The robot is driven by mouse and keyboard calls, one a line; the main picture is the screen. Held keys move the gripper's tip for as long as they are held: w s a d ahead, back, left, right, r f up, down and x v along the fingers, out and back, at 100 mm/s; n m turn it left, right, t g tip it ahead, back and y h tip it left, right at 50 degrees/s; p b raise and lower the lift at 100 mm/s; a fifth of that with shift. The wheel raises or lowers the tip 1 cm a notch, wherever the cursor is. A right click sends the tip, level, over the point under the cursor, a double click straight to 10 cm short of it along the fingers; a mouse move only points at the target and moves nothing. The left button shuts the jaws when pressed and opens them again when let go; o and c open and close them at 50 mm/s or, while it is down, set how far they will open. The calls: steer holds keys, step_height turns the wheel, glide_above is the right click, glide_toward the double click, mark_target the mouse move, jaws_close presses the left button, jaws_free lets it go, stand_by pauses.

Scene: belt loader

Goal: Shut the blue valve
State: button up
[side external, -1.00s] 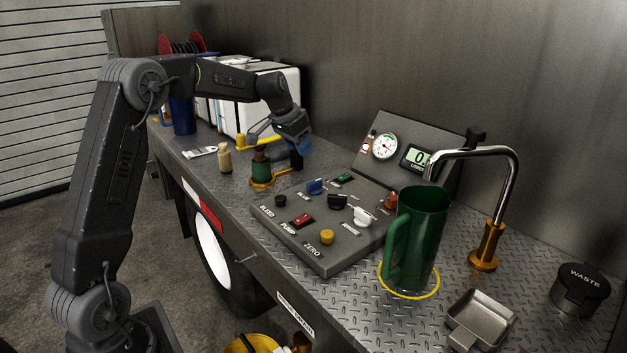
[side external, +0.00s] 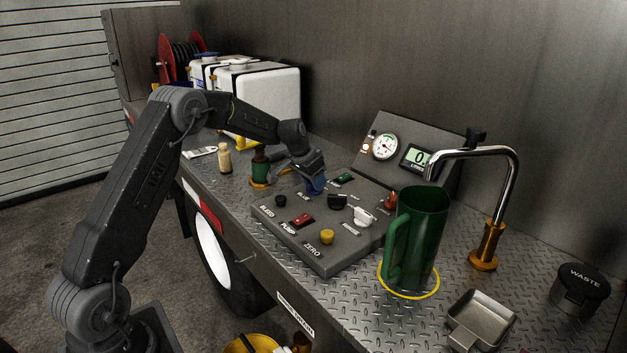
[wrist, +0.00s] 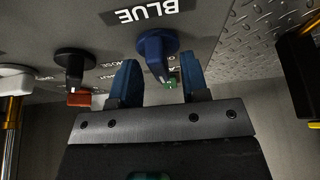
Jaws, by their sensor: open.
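The blue valve (wrist: 156,46) is a round blue knob with a ridge-like handle, beside the white "BLUE" label (wrist: 150,12) on the grey panel. In the wrist view it stands just beyond and between the fingertips of my gripper (wrist: 159,62), whose two blue fingers are apart with nothing held. In the side view my gripper (side external: 313,182) is low over the panel's far-left part, and its blue fingers largely hide the valve. I cannot tell whether the fingers touch it.
The grey control panel (side external: 322,262) also bears a black knob (side external: 337,201), a white knob (side external: 363,217), a red switch (side external: 302,220) and a yellow button (side external: 327,237). A green jug (side external: 415,240) stands right of it. A small green-and-brown item (side external: 260,168) stands left of my gripper.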

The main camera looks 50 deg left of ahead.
jaws_close()
stand_by(0.5)
steer(key=m+h, duration=0.1)
steer(key=m, duration=0.3)
steer(key=shift+a+m+h, duration=0.1)
steer(key=shift+m+h, duration=0.2)
steer(key=shift+h, duration=0.1)
steer(key=m, duration=0.2)
steer(key=m+g+h, duration=0.1)
steer(key=m, duration=0.1)
steer(key=shift+w+m+h, duration=0.1)
steer(key=shift+m+h, duration=0.2)
steer(key=shift+m, duration=0.1)
steer(key=m+g, duration=0.2)
steer(key=m, duration=0.2)
steer(key=shift+a+h, duration=0.1)
steer(key=shift+h, duration=0.3)
steer(key=shift+w+m+g, duration=0.1)
steer(key=shift+m+g, duration=0.7)
steer(key=shift+m, duration=1.5)
